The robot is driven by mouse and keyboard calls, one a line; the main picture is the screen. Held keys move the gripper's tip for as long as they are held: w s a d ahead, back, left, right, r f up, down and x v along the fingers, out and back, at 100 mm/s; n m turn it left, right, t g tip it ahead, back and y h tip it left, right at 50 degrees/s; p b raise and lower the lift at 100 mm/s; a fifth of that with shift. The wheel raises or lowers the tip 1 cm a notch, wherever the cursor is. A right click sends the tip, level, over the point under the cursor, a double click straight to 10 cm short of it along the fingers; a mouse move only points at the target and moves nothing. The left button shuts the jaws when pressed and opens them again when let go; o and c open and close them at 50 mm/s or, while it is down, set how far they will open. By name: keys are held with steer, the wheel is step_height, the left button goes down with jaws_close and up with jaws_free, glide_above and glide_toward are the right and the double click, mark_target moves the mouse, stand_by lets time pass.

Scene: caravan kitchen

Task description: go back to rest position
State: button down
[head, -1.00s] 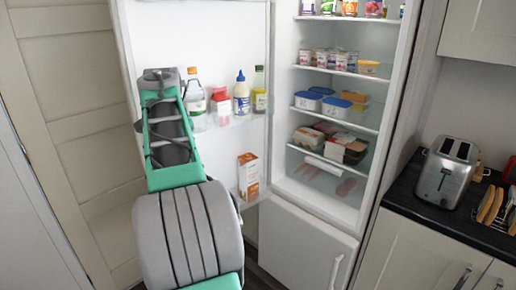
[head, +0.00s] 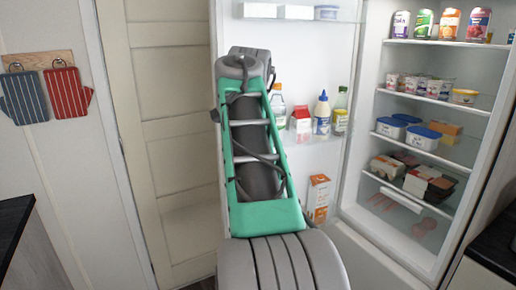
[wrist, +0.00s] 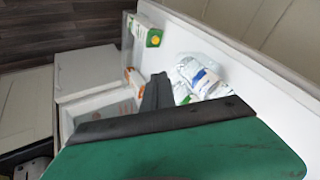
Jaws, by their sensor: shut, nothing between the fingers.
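My gripper (wrist: 157,94) shows in the wrist view as black fingers, shut and empty, beyond my green wrist housing. It is close to the inner side of the open fridge door (head: 287,60). A white bottle (wrist: 196,76) on the door is right beside the fingers in that view; I cannot tell whether they touch. In the head view my arm reaches up in front of the door, and its far end hides the gripper. The fridge (head: 392,110) stands open to the right, with several foods on its shelves.
The door shelves hold a blue-capped bottle (head: 321,113) and an orange-and-white carton (head: 318,197). A panelled cream door (head: 168,128) is left of my arm. Oven mitts (head: 66,92) hang on the left wall. Dark counters are at the lower left (head: 12,225) and right (head: 497,245).

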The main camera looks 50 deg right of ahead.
steer(key=a+f+n+g+y, duration=0.1)
steer(key=a+f+n, duration=0.3)
steer(key=f, duration=0.6)
steer(key=a+f+n+g+y, duration=0.1)
steer(key=a+f+n, duration=0.1)
steer(key=f+n, duration=0.6)
steer(key=s+a+f+n+y, duration=0.1)
steer(key=s+a+f, duration=0.2)
steer(key=a+f, duration=0.3)
steer(key=s+a+f+n+g+y+p, duration=0.1)
steer(key=s+a+f, duration=0.3)
steer(key=a, duration=0.3)
steer(key=s+a+f+n+y, duration=0.1)
steer(key=s+a+f, duration=0.2)
steer(key=a+f, duration=0.3)
steer(key=a+r+n+t+p, duration=0.1)
steer(key=a+r+n, duration=0.2)
steer(key=a, duration=0.7)
steer(key=shift+r+n, duration=0.3)
steer(key=shift+r, duration=0.55)
